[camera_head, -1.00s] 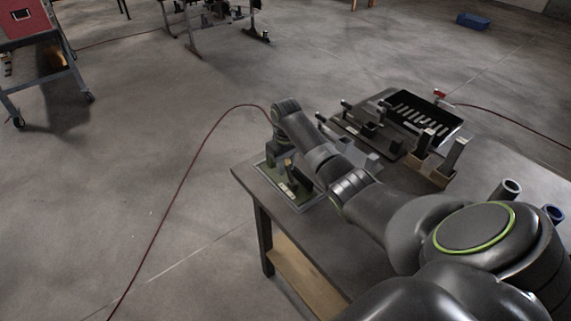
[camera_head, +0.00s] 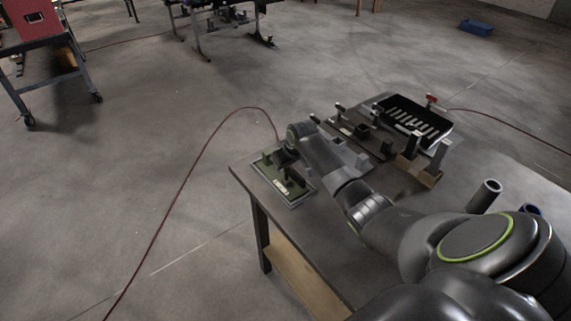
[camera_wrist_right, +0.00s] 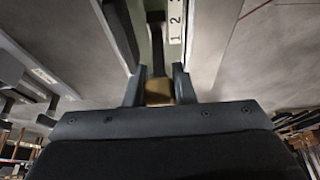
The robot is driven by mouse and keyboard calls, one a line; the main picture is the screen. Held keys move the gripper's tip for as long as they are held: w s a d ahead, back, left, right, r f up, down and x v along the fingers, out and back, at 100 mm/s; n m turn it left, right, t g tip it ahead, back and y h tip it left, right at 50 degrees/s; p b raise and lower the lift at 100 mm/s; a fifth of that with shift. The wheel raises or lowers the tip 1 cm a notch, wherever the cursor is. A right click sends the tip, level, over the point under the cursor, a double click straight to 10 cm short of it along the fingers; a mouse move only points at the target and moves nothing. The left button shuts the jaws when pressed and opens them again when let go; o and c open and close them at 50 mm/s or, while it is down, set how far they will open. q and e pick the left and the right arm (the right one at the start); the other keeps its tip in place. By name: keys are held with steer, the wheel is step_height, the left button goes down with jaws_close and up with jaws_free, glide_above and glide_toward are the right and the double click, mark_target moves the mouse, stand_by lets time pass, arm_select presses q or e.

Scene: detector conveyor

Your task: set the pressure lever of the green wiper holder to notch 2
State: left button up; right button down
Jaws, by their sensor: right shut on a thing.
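The green wiper holder (camera_head: 299,189) sits in a pale-edged tray at the left end of the table, in the head view. My right arm reaches over it, and its wrist hides part of the holder. In the right wrist view, the holder's pressure lever (camera_wrist_right: 158,90), with a tan end, stands between the two fingers of my right gripper (camera_wrist_right: 159,86). The gripper is shut on it. A white scale plate (camera_wrist_right: 175,20) with the marks 1, 2 and 3 lies just beyond. Which notch the lever sits in cannot be told. My left gripper is not in view.
Beside the green holder are a grey holder (camera_head: 352,156) and a dark holder further right. A black slotted tray (camera_head: 410,118) and a tan block with upright posts (camera_head: 420,172) stand beyond. Dark cylinders (camera_head: 487,192) stand at right. The table's front left is clear.

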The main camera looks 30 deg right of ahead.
steer(key=shift+s+t, duration=0.25)
steer(key=shift+t, duration=0.15)
steer(key=c, duration=1.2)
jaws_free()
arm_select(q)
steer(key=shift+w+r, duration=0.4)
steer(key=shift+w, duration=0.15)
arm_select(e)
steer(key=shift+r, duration=0.1)
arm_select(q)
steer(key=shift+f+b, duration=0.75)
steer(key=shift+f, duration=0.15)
arm_select(e)
steer(key=v, duration=1.7)
steer(key=shift+s, duration=0.15)
